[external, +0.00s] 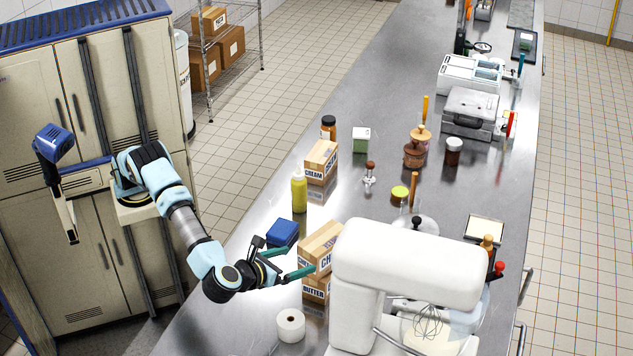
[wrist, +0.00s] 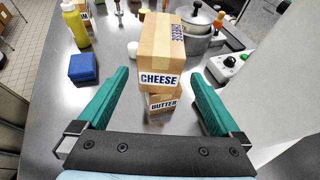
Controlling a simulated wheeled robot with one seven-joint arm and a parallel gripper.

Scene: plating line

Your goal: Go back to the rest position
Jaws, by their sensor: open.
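My gripper (external: 289,265) is open, with its two green fingers spread apart. In the wrist view my gripper (wrist: 163,105) shows nothing between the finger pads that is clearly held. A cheese box (wrist: 163,50) sits on top of a butter box (wrist: 162,102), a short way ahead of the fingers. In the external view the cheese box (external: 322,246) stands on the butter box (external: 316,289) near the fingertips. From these views I cannot tell whether the fingertips reach beside the boxes.
A large white mixer (external: 405,265) stands to the right of the boxes. The counter's left edge lies below my arm.

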